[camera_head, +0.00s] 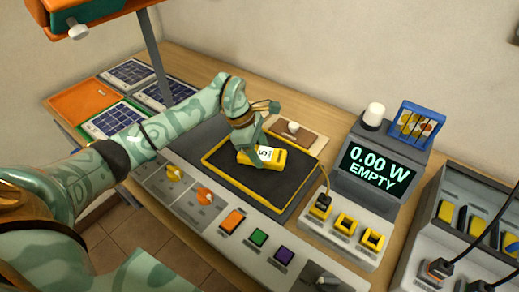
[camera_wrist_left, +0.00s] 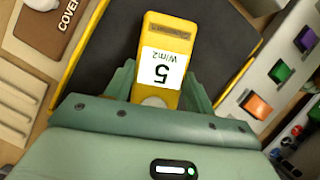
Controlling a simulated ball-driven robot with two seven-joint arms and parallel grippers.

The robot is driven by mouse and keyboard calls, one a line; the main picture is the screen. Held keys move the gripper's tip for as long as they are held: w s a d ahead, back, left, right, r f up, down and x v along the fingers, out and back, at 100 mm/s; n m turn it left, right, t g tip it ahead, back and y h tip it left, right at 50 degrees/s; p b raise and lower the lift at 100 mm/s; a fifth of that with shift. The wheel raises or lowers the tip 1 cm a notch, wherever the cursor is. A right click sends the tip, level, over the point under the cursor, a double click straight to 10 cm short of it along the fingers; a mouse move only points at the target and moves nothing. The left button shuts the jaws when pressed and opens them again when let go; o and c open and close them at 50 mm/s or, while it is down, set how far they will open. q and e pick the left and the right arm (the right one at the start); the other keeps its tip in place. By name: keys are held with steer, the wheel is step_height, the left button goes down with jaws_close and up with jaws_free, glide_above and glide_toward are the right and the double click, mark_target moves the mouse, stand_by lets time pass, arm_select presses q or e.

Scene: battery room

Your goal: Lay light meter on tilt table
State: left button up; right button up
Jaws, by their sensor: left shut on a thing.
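The light meter (camera_head: 272,156) is a yellow handheld block with a white label reading "5 W/m2". It also shows in the left wrist view (camera_wrist_left: 165,40). My left gripper (camera_head: 252,158) is shut on its near end, one finger on each side; it shows too in the left wrist view (camera_wrist_left: 158,88). The tilt table (camera_head: 290,190) is a dark panel with a yellow rim; it shows in the left wrist view (camera_wrist_left: 112,40). The meter is over the middle of the panel; I cannot tell whether it touches the surface. My right gripper is not in view.
A display reading "0.00 W EMPTY" (camera_head: 376,171) stands at right, above yellow sockets (camera_head: 346,222). Knobs and coloured buttons (camera_head: 258,237) line the front. Solar panels (camera_head: 127,73) lie at the left, near an orange tray (camera_head: 82,101).

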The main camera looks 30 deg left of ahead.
arm_select(q)
steer(key=shift+f, duration=0.1)
steer(key=o, duration=1.1)
steer(key=shift+c, duration=0.2)
steer(key=shift+a+r, duration=0.15)
steer(key=shift+r, duration=0.3)
steer(key=p+v, duration=0.1)
steer(key=v, duration=1)
steer(key=shift+r, duration=0.15)
